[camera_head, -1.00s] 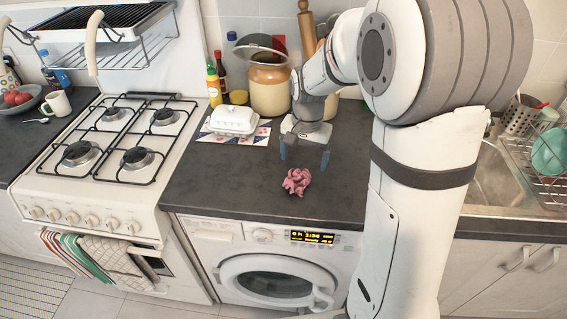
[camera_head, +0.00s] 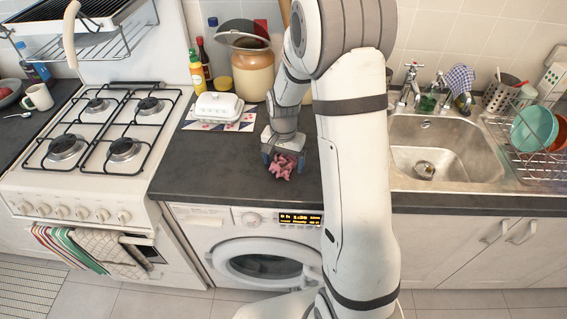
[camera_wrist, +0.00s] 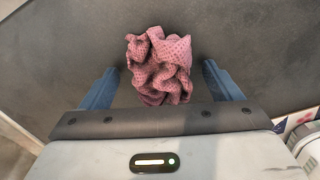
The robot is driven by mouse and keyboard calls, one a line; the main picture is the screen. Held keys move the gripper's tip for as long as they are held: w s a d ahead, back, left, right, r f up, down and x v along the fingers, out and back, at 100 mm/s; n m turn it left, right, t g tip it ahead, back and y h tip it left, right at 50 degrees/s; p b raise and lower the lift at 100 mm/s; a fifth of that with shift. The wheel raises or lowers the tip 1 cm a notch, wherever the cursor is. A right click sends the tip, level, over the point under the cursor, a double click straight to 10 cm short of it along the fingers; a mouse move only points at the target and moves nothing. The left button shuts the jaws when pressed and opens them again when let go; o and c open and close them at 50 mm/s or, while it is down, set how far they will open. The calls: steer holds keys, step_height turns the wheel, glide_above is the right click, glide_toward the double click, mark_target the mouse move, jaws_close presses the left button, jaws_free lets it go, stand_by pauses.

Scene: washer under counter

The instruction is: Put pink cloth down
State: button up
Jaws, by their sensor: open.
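The pink cloth (camera_head: 284,166) lies crumpled on the dark countertop (camera_head: 225,172), above the washer. My gripper (camera_head: 283,160) is lowered right at the cloth, with its blue fingers on either side of it. In the wrist view the cloth (camera_wrist: 159,66) lies between the two spread fingers of my gripper (camera_wrist: 163,85), with dark counter showing between the cloth and each finger. The gripper is open and not closed on the cloth.
A white butter dish (camera_head: 218,106) on a patterned mat and a large crock (camera_head: 246,72) stand behind. The gas stove (camera_head: 90,140) is at left, the sink (camera_head: 435,145) at right. The washer (camera_head: 262,250) is below the counter. Counter left of the cloth is clear.

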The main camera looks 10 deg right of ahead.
steer(key=shift+c, duration=0.4)
steer(key=c, duration=1)
steer(key=shift+r, duration=0.1)
steer(key=shift+c, duration=0.4)
